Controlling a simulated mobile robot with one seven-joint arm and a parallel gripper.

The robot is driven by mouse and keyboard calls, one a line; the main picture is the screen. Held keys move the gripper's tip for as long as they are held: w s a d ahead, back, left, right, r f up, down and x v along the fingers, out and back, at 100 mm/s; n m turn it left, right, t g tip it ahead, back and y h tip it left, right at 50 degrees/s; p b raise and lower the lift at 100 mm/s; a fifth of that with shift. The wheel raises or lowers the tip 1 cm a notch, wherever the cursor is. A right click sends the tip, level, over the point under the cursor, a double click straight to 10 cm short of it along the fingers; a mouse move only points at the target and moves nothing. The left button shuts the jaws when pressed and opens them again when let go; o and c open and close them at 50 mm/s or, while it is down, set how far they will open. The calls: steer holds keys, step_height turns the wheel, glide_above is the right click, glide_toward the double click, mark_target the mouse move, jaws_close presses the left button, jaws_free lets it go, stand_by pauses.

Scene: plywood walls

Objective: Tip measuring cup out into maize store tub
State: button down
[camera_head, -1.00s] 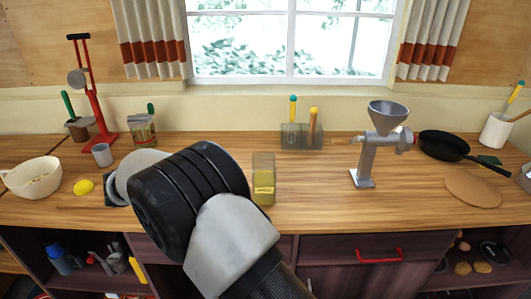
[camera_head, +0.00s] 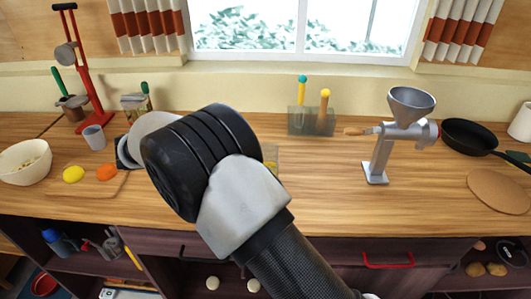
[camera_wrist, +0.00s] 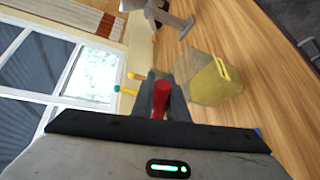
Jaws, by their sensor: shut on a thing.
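In the wrist view my gripper (camera_wrist: 161,92) is shut on a red handle (camera_wrist: 160,101), seen end-on between its dark fingers. I take this for the measuring cup's handle; the cup's bowl is hidden. A clear tub with yellow inside (camera_wrist: 208,88), which looks like the maize store tub, stands on the counter just right of the fingers in that view. In the head view my arm covers most of the tub (camera_head: 271,155), and my gripper is hidden behind the wrist.
A metal grinder (camera_head: 388,140) and black pan (camera_head: 465,137) stand to the right. A clear holder (camera_head: 311,122) with two handled tools is at the back. A white bowl (camera_head: 24,163), board (camera_head: 85,189) and grey cup (camera_head: 95,137) are left.

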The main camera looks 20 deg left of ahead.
steer(key=shift+w+d+f+m+g+y+b, duration=0.1)
steer(key=shift+d+m+g+y+b, duration=0.5)
steer(key=shift+d+y+b, duration=0.8)
steer(key=shift+w+d+f+m+g+y+b, duration=0.1)
steer(key=shift+d+m+g+y+b, duration=0.2)
steer(key=shift+d+m+y+b, duration=0.85)
steer(key=shift+d+y+b, duration=0.25)
steer(key=shift+y+b, duration=0.1)
steer(key=shift+b, duration=0.05)
steer(key=shift+f+y+b, duration=0.15)
steer(key=shift+y+b, duration=0.25)
steer(key=shift+y, duration=0.2)
steer(key=shift+a+f+m+g+y+b, duration=0.15)
steer(key=shift+m+y, duration=0.1)
steer(key=shift+y, duration=0.15)
steer(key=shift+a+m+g+y+b, duration=0.1)
steer(key=shift+m+g+y+b, duration=0.1)
steer(key=shift+y, duration=0.2)
steer(key=shift+a+r+y+p, duration=0.2)
steer(key=shift+r+y+p, duration=0.25)
steer(key=shift+r+y, duration=0.25)
steer(key=shift+s+a+f+m+y, duration=0.1)
steer(key=shift+a+m+y, duration=0.15)
steer(key=shift+m+y, duration=0.45)
stand_by(0.8)
steer(key=shift+d+f+y+p, duration=0.1)
steer(key=shift+d+y+p, duration=0.25)
steer(key=shift+y, duration=0.45)
stand_by(0.7)
